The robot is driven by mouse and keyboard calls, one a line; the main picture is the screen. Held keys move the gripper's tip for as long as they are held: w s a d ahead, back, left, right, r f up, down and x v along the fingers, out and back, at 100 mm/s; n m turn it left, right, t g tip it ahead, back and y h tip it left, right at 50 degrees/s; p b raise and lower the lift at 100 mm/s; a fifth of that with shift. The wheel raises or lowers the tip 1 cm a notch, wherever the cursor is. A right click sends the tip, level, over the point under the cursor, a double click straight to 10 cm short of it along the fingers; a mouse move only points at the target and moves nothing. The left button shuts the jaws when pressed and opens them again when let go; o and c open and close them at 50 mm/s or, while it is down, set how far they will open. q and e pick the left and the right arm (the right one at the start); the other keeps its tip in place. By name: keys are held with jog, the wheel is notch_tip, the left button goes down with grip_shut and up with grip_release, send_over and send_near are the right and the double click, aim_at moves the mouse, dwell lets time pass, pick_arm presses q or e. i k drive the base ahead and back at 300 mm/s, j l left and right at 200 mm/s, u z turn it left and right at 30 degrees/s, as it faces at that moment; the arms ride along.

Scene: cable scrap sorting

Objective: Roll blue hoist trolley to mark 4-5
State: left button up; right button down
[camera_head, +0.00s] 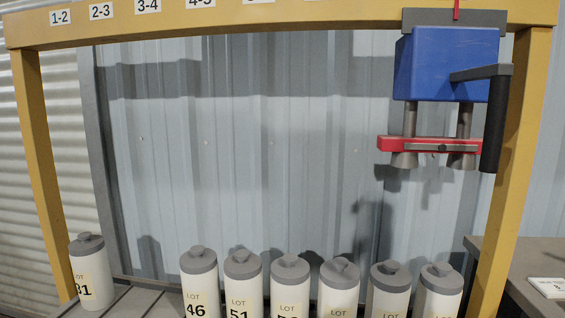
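The blue hoist trolley (430,65) hangs from the yellow overhead beam (330,15) at its right end, close to the right post. A grey bracket (425,18) joins it to the beam, with a red pointer (456,10) above. A black handle (493,120) hangs on its right side. Below it, a red bar (395,142) carries two grey cups with nothing under them. The mark 4-5 (200,3) is on the beam left of centre, partly cut off by the top edge. Neither gripper is in view.
Several white lot canisters with grey lids, such as lot 46 (201,288), stand in a row below. One canister (90,280) stands apart at left. Yellow posts (40,160) bound the frame. A table (525,270) with a white card stands at right. The space under the beam's middle is clear.

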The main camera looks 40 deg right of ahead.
aim_at(443, 54)
jog(key=z, duration=1.8)
